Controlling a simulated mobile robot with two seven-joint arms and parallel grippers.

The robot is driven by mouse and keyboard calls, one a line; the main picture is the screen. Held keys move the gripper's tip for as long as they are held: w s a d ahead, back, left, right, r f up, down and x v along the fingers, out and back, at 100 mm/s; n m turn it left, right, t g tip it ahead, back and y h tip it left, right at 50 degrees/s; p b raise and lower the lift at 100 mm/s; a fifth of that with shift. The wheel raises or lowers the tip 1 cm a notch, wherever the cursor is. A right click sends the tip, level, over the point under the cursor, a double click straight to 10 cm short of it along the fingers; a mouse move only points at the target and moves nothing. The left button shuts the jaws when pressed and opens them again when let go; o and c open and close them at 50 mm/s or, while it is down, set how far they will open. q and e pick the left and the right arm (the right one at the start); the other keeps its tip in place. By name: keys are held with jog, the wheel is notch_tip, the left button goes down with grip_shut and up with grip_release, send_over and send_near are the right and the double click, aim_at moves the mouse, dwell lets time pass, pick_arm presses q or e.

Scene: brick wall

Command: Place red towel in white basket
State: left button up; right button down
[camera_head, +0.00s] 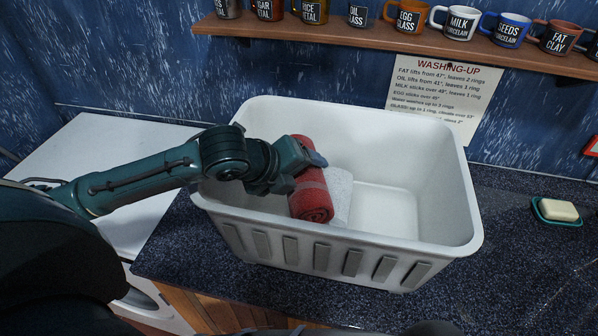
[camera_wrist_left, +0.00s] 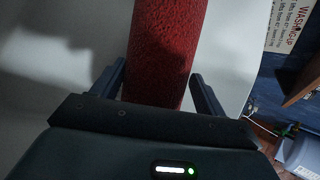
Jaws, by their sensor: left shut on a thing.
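The white basket (camera_head: 430,190) stands on the dark speckled counter and has slots in its front side. A rolled red towel (camera_head: 312,197) with a spiral end is inside the basket opening, on its left half. My left gripper (camera_head: 312,160) reaches over the left rim and is shut on the red towel. In the left wrist view the red towel (camera_wrist_left: 168,50) runs between the two fingers. A white textured cloth (camera_head: 340,192) lies in the basket beside the red towel. Whether the towel touches the basket floor is hidden. My right gripper is not in view.
A wooden shelf (camera_head: 400,42) with a row of labelled mugs hangs above the basket. A washing-up notice (camera_head: 436,95) is on the blue wall. A soap bar (camera_head: 557,210) on a teal dish sits at right. The basket's right half is empty.

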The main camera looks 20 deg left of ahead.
pick_arm(q)
jog(key=shift+f, duration=0.5)
jog(key=o, duration=1)
jog(key=shift+o, duration=0.2)
jog(key=shift+r, duration=0.1)
